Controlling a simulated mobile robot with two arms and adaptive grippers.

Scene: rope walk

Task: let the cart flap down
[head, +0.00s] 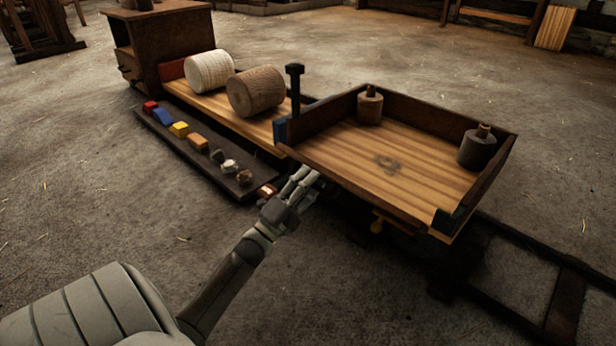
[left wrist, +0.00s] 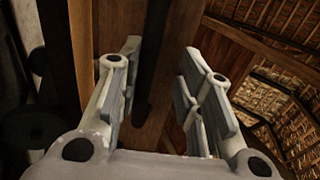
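The cart (head: 345,160) stands on rails at the right of the head view, with a striped wooden floor and dark raised walls. Along its near side runs a thin dark edge (head: 352,187); I cannot tell how the flap sits there. My left gripper (head: 304,182) is at the cart's near left corner, below the edge. In the left wrist view its fingers (left wrist: 160,95) are apart, with dark wood (left wrist: 150,60) beyond them; contact is unclear. My right gripper is out of view.
Two weights, a brown one (head: 369,105) and a dark one (head: 477,148), stand on the cart floor. Left is a wagon bed (head: 225,125) with two rolls (head: 256,91) and a dark board (head: 190,148) of small coloured blocks.

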